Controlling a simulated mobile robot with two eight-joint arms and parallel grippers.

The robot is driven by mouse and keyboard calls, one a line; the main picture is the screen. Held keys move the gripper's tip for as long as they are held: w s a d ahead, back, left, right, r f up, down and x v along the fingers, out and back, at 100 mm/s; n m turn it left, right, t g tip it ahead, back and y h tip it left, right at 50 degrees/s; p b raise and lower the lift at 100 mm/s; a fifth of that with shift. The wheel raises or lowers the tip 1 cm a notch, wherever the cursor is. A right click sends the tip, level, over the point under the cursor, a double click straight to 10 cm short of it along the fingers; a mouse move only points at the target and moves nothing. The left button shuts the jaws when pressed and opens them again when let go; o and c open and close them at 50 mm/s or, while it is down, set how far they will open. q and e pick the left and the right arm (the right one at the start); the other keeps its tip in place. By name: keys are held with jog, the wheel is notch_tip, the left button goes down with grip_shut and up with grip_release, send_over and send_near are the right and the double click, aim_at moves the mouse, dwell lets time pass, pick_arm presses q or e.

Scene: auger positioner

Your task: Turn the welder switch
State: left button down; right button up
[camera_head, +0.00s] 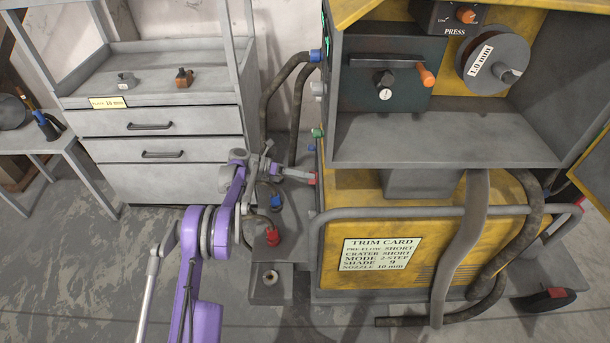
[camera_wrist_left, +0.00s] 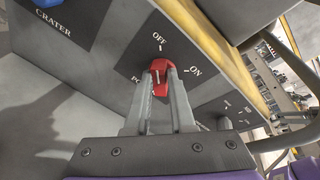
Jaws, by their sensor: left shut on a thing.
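The welder switch is a red knob (camera_wrist_left: 160,66) on the dark panel of the yellow welder, with OFF printed above it and ON to its right in the left wrist view. A pale line on the knob seems to point up towards OFF. In the head view the red knob (camera_head: 312,178) shows at the left side of the welder. My left gripper (camera_wrist_left: 160,80) is shut on the knob, one finger on each side. In the head view my left gripper (camera_head: 296,174) reaches it from the left. A label beginning "PO" is partly hidden by a finger. My right gripper is not in view.
A grey drawer cabinet (camera_head: 165,170) is at left. A trim card (camera_head: 381,253) is on the welder.

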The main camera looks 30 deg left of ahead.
pick_arm(q)
jog(key=shift+s+d+f+m+t+y+b, duration=0.15)
jog(key=shift+m+t+b, duration=0.55)
jog(key=shift+m, duration=1.75)
jog(key=shift+s+d+f+m+t+y+b, duration=0.2)
jog(key=shift+m+t, duration=1.05)
jog(key=shift+m, duration=1.15)
jog(key=shift+s+a+m+t+h+b, duration=0.1)
jog(key=shift+s+m+t+b, duration=0.25)
jog(key=shift+m+t, duration=1.35)
jog(key=shift+w+m+g, duration=0.1)
jog(key=shift+m+g, duration=0.65)
jog(key=shift+m, duration=0.1)
jog(key=c, duration=0.8)
grip_release()
jog(key=shift+o, duration=0.2)
